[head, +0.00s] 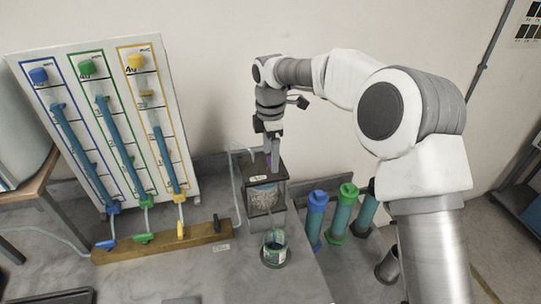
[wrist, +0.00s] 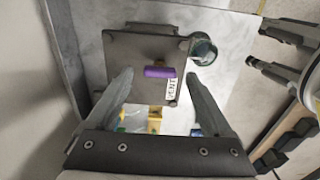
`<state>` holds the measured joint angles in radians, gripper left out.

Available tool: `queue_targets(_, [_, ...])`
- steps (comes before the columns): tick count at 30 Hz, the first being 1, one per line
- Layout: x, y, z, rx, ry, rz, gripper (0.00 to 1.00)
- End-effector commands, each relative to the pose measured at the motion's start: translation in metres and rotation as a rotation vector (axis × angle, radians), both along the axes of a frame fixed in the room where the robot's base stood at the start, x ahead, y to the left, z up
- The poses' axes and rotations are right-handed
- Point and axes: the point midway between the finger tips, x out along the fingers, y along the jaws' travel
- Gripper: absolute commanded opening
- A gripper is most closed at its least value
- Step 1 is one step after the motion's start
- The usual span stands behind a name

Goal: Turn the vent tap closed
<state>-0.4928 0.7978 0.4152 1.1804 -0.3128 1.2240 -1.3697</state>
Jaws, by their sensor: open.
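The vent tap is a short purple handle (wrist: 160,71) on top of a dark metal box (wrist: 120,50), beside a white label reading VENT (wrist: 172,89). In the wrist view the handle lies crosswise, left to right. My gripper (wrist: 160,78) is open, with one finger on each side of the handle and a gap to both. How far the fingertips are above it I cannot tell. In the head view my gripper (head: 271,160) points down at the top of the box (head: 284,182); the fingers mostly hide the tap.
A white board (head: 157,52) with blue, green and yellow tubes stands at the left. A wooden bar (head: 215,237) with coloured taps lies before it. A glass jar (head: 273,248) stands in front of the box. Coloured cylinders (head: 341,215) stand to its right.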

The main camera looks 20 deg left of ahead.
Motion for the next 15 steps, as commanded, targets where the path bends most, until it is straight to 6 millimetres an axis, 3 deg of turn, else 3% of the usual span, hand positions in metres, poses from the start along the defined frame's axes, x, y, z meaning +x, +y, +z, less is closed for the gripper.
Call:
queue_targets(12, [-0.0003,0.0002,-0.0111,0.001,0.001,0.0,0.85])
queue_targets(15, [-0.0003,0.0002,-0.011,0.001,0.001,0.0,0.71])
